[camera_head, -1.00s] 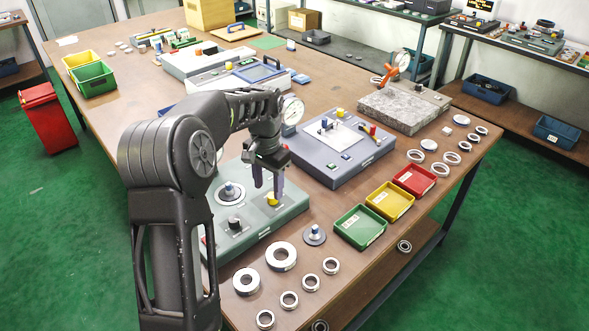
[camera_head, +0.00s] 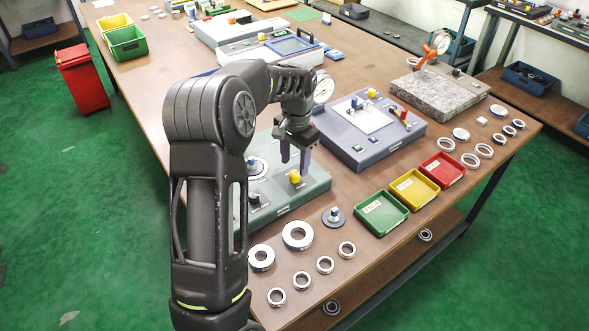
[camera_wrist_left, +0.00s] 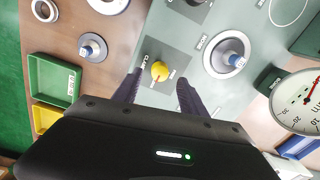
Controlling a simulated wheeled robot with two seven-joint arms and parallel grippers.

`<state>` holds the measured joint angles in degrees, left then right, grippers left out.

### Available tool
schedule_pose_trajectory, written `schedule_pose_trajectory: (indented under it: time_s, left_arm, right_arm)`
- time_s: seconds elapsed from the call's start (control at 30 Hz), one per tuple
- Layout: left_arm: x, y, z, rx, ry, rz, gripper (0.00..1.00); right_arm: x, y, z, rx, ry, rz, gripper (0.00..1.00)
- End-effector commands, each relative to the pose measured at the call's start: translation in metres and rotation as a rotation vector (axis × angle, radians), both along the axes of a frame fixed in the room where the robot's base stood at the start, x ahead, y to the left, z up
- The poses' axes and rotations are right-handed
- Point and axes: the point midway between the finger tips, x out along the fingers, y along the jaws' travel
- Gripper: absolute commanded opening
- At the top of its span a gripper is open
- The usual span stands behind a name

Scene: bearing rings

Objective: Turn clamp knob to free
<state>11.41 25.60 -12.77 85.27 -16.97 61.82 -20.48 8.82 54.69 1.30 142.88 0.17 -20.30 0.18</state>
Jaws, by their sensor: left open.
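The grey-green fixture (camera_head: 315,184) stands on the near part of the table. My left gripper (camera_head: 294,163) is open and points down just above the yellow knob. In the left wrist view, its two fingers (camera_wrist_left: 158,84) stand apart on either side of the knob, with nothing held between them. A black knob (camera_head: 254,198) and a ring post with blue top (camera_wrist_left: 234,58) are on the same fixture. My right gripper is out of view.
A dial gauge (camera_wrist_left: 308,103) stands close beside the fixture. Several metal rings (camera_head: 297,235) and a blue-topped post (camera_head: 334,215) lie in front. Green (camera_head: 381,214), yellow (camera_head: 414,190) and red (camera_head: 441,170) trays line the right edge. A grey-blue device (camera_head: 368,143) stands behind.

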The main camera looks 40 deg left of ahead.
Motion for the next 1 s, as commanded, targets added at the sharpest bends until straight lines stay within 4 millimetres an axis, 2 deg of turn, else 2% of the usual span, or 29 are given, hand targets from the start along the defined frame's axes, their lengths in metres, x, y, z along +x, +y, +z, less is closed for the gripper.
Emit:
schedule_pose_trajectory:
  time_s: [0.1, 0.23, 0.57, 1.0]
  left_arm:
    - [-0.001, 0.000, -0.019, -0.001, 0.003, 0.000, 0.50]
    - [-0.001, 0.001, -0.033, -0.001, 0.002, 0.001, 0.50]
    - [0.000, 0.001, -0.039, 0.000, 0.000, 0.000, 0.50]
    - [0.000, 0.001, -0.038, 0.000, -0.001, 0.000, 0.15]
  right_arm:
    - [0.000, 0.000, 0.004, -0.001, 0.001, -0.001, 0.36]
    - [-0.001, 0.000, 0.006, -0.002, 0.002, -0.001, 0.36]
    - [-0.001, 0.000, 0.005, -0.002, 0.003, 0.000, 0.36]
    - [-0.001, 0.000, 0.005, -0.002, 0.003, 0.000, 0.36]
